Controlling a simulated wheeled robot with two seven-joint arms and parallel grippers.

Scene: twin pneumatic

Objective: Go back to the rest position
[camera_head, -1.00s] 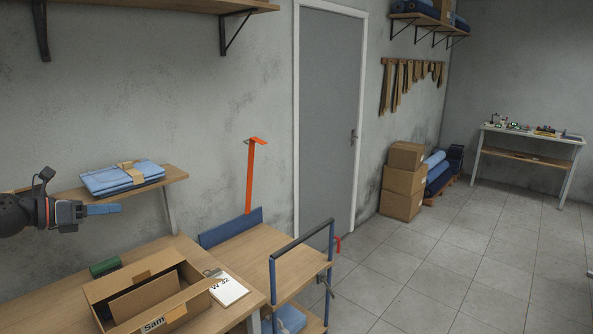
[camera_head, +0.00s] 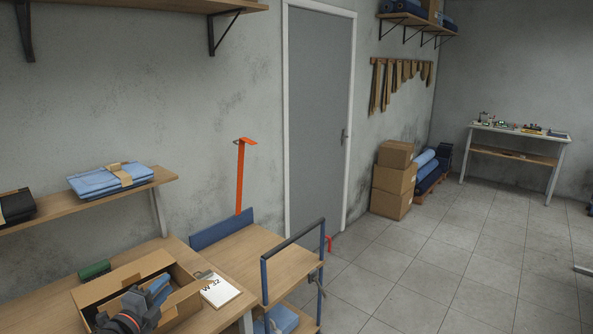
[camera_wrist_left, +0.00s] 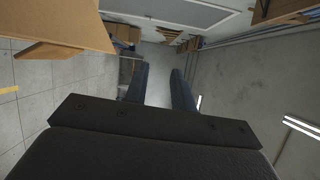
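My left gripper (camera_head: 160,289) shows low in the head view, in front of the open cardboard box (camera_head: 92,297) on the wooden workbench (camera_head: 205,324). It hides part of the box; I cannot tell its height above it. Its two blue fingers point to the upper right. In the left wrist view the fingers (camera_wrist_left: 160,85) stand apart with nothing between them, so the gripper is open and empty. My right gripper is in neither current view.
A clipboard (camera_head: 220,291) and a green item (camera_head: 95,270) lie by the box. A shelf (camera_head: 100,203) with folded blue cloth (camera_head: 110,179) is above the bench. A cart (camera_head: 240,255) with a blue rail stands to the right. The tiled floor (camera_head: 440,260) beyond is mostly clear.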

